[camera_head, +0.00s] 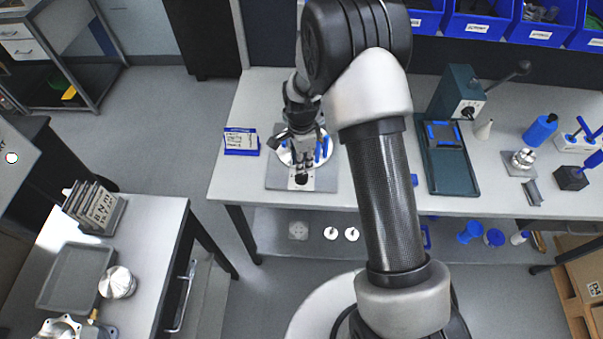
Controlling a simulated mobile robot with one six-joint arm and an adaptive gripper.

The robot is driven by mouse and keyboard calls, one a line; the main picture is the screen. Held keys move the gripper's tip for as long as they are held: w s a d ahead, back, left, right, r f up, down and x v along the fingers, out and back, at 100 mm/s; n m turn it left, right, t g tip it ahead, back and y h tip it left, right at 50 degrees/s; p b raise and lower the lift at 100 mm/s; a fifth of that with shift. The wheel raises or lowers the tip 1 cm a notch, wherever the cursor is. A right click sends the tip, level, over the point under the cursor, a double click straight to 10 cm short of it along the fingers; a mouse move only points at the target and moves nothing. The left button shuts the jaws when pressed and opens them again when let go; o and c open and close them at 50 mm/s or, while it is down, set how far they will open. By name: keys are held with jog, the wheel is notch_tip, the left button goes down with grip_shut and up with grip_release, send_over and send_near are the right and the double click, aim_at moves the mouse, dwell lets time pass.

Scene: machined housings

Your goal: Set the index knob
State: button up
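A fixture with a grey base plate (325,183) stands on the workbench. A pale round disc with blue parts (321,150) sits on it, partly hidden by my gripper. A small black knob (301,179) is at the front of the plate, on a lighter strip; it looks like the index knob. My gripper (302,160) points down over the disc, just behind the black knob in the picture. Its fingers are small and blend with the fixture, so I cannot tell whether they are open or touch anything.
A blue-framed card (241,141) stands left of the fixture. A dark green tray (452,175) and a green lever press (459,93) are to the right, beyond my arm. Blue bins (475,22) line the back. A side table (155,222) with parts is at lower left.

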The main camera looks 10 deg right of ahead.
aim_at(301, 175)
notch_tip(301, 175, down, 6)
jog(key=shift+f+b, duration=0.25)
jog(key=shift+b, duration=0.15)
grip_shut()
